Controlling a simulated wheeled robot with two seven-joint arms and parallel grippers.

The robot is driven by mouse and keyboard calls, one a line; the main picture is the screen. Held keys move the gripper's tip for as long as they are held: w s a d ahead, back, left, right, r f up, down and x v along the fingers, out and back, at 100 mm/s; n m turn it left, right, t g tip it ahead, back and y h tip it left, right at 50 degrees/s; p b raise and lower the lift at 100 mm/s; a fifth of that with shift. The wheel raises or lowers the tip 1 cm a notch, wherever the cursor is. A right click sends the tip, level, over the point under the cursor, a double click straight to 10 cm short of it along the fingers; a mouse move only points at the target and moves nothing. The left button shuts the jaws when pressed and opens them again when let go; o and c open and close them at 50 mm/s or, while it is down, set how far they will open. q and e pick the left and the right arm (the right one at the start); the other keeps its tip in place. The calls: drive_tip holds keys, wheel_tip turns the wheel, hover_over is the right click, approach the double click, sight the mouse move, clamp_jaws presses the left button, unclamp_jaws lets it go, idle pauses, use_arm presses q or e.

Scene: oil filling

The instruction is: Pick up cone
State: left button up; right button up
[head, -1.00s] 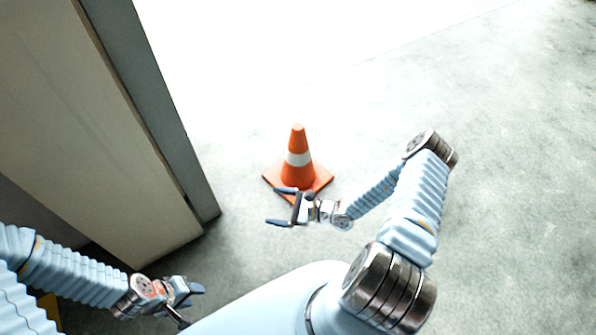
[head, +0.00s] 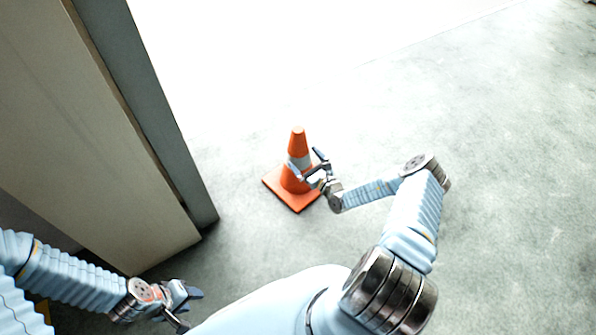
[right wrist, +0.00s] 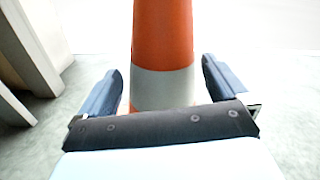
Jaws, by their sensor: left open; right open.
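An orange cone (head: 297,141) with a white band and a square orange base stands upright on the floor in the middle of the head view. My right gripper (head: 304,161) is open at the height of the white band, and its near finger covers part of the band. In the right wrist view the cone (right wrist: 163,35) rises between the two spread fingers of the right gripper (right wrist: 162,88), with a visible gap on each side. My left gripper (head: 192,304) is open and empty at the lower left, away from the cone.
A tall beige and grey panel (head: 105,120) stands on the left, between the left arm and the cone. The grey floor (head: 500,170) to the right is clear. The area behind the cone is very bright and bare.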

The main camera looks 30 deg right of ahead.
drive_tip(key=w, duration=0.3)
drive_tip(key=shift+w+a+f, duration=0.1)
drive_tip(key=shift+f, duration=0.05)
drive_tip(key=c, duration=1.6)
drive_tip(key=shift+c, duration=0.3)
